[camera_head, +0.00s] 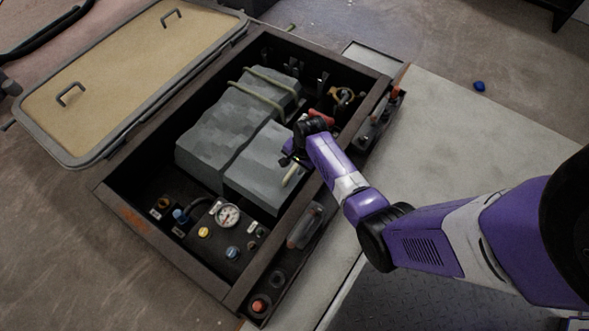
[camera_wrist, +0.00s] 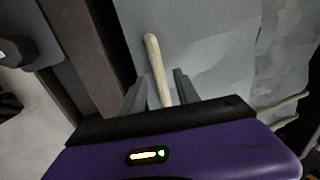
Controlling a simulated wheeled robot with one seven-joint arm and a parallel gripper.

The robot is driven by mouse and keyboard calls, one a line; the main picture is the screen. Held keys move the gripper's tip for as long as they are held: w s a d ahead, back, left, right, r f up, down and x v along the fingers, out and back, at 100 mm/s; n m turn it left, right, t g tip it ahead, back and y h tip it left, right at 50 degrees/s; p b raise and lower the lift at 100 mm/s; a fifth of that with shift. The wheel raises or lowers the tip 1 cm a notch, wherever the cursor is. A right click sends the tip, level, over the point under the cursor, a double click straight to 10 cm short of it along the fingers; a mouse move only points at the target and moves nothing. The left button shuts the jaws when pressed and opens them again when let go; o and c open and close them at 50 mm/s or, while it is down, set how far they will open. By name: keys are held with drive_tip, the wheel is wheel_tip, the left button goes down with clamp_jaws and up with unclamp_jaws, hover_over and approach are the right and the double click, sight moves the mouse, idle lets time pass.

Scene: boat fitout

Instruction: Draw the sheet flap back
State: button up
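The grey sheet (camera_head: 215,140) covers a bulky shape inside the dark open box. Its flap (camera_head: 258,170) is the smoother grey part at the front right, lying over the shape; it also fills much of the wrist view (camera_wrist: 220,50). A pale rod-like pull (camera_head: 291,176) lies at the flap's right side. My gripper (camera_head: 291,158) is over that side of the flap. In the wrist view the pale pull (camera_wrist: 154,55) runs between my two fingers (camera_wrist: 158,84), with a gap visible on each side. The pull's near end is hidden behind my gripper body.
The box's dark rim (camera_head: 288,228) runs close to my arm. A gauge (camera_head: 228,215) and several fittings sit at the front. Green straps (camera_head: 262,97) cross the back of the sheet.

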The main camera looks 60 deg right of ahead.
drive_tip(key=shift+w+f, duration=0.1)
drive_tip(key=shift+f, duration=0.4)
clamp_jaws()
idle(1.2)
